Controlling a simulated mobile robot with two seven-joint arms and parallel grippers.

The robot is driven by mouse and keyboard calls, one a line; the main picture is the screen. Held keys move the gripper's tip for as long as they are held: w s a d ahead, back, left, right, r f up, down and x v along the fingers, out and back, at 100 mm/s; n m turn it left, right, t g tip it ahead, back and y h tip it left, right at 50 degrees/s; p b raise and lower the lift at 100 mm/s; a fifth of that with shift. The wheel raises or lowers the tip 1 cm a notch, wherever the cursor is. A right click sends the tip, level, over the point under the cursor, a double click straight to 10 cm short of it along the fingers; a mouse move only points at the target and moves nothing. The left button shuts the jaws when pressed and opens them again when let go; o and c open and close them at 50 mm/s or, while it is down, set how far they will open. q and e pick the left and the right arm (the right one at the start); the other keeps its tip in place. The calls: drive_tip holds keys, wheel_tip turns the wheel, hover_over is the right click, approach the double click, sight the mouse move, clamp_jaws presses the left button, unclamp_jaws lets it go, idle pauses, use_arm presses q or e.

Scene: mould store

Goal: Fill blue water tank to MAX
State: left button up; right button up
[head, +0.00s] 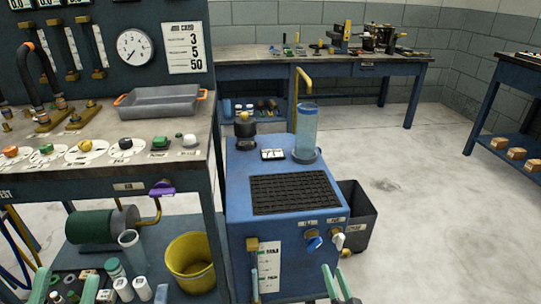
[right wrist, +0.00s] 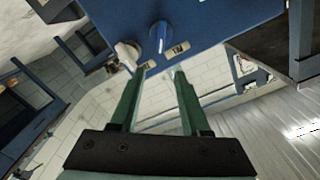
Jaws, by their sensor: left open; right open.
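The blue water tank (head: 240,200) is a box unit with a black grille on top. Its front has a white level scale (head: 270,265) beside a narrow sight tube (head: 255,272); the lettering is small and the water level cannot be read. A blue lever (head: 314,243) and a white lever (head: 338,241) sit at the front right. The right wrist view shows the blue lever (right wrist: 158,36) and white lever (right wrist: 127,54) beyond the fingertips. My right gripper (head: 337,282) is open and empty, below the levers. My left gripper (head: 66,285) is open at lower left, near bottles.
A clear cylinder (head: 306,132) and brass spout (head: 302,85) stand on the tank's top. A dark bin (head: 357,215) stands at its right. A workbench (head: 40,180) and yellow bucket (head: 190,265) are at left. The floor (head: 430,210) at right is clear.

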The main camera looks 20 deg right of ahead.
sight(316, 248)
idle(0.3)
drive_tip(key=w+f+b, duration=0.1)
drive_tip(key=w, duration=0.2)
drive_tip(key=w+b, duration=0.1)
drive_tip(key=w, duration=0.2)
drive_tip(key=w+f+b, duration=0.1)
drive_tip(key=w, duration=0.2)
drive_tip(key=shift+w+d+f, duration=0.3)
drive_tip(key=shift+d, duration=0.05)
use_arm(q)
drive_tip(key=shift+s+d+r+m+h, duration=0.1)
drive_tip(key=shift+s+d+m+h, duration=0.05)
drive_tip(key=shift+s+m+h, duration=0.5)
drive_tip(key=shift+s+d+m+h, duration=0.15)
drive_tip(key=shift+s+m+h, duration=0.4)
drive_tip(key=shift+h, duration=0.3)
use_arm(e)
drive_tip(key=shift+w+d+r, duration=0.1)
drive_tip(key=shift+w+d, duration=0.05)
drive_tip(key=shift+w, duration=0.55)
drive_tip(key=shift+c, duration=0.2)
clamp_jaws()
